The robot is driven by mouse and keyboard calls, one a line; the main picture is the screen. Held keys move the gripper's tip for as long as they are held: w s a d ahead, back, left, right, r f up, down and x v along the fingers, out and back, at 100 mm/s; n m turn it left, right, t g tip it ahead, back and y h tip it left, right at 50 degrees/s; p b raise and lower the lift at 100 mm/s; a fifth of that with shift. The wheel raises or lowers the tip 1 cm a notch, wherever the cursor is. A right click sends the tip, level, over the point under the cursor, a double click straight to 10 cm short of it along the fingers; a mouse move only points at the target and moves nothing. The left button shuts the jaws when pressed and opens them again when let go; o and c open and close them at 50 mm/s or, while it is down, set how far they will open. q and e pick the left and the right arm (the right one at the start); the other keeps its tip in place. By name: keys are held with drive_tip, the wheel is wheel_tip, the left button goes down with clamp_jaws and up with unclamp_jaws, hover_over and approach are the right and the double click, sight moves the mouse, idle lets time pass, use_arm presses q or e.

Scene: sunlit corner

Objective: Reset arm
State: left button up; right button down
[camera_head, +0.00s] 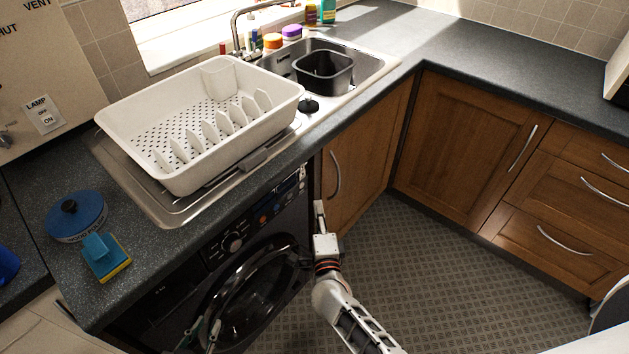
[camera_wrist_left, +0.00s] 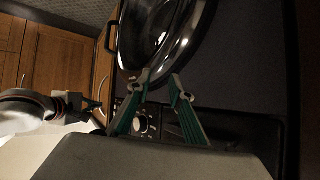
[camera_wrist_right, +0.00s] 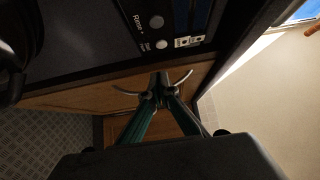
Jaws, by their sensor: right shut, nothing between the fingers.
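My right arm reaches up from the bottom middle in the head view, with its gripper (camera_head: 319,210) beside the right end of the washing machine (camera_head: 262,225), in front of the cupboard door. In the right wrist view its green fingers (camera_wrist_right: 160,90) meet at the tips and hold nothing. My left gripper (camera_head: 203,335) shows only partly at the bottom of the head view, by the round machine door (camera_head: 255,295). In the left wrist view its green fingers (camera_wrist_left: 160,82) stand apart with nothing between them, close to the glass door, which appears swung out.
A white dish rack (camera_head: 200,125) stands on the drainer beside the sink (camera_head: 365,70), which holds a black basin (camera_head: 324,72).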

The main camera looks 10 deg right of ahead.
drive_tip(key=s+d+f+n+g+y, duration=0.1)
drive_tip(key=s+d+f+n+g, duration=0.1)
drive_tip(key=s+n, duration=0.5)
drive_tip(key=s+d+f+n+g+y, duration=0.1)
drive_tip(key=s+d+f+n+g, duration=0.1)
drive_tip(key=s+n, duration=0.6)
drive_tip(key=s+d+f+n+g+y, duration=0.2)
drive_tip(key=s+d+n+g, duration=0.1)
drive_tip(key=s+n, duration=0.5)
drive_tip(key=shift+s+d, duration=0.75)
drive_tip(key=shift+s, duration=0.5)
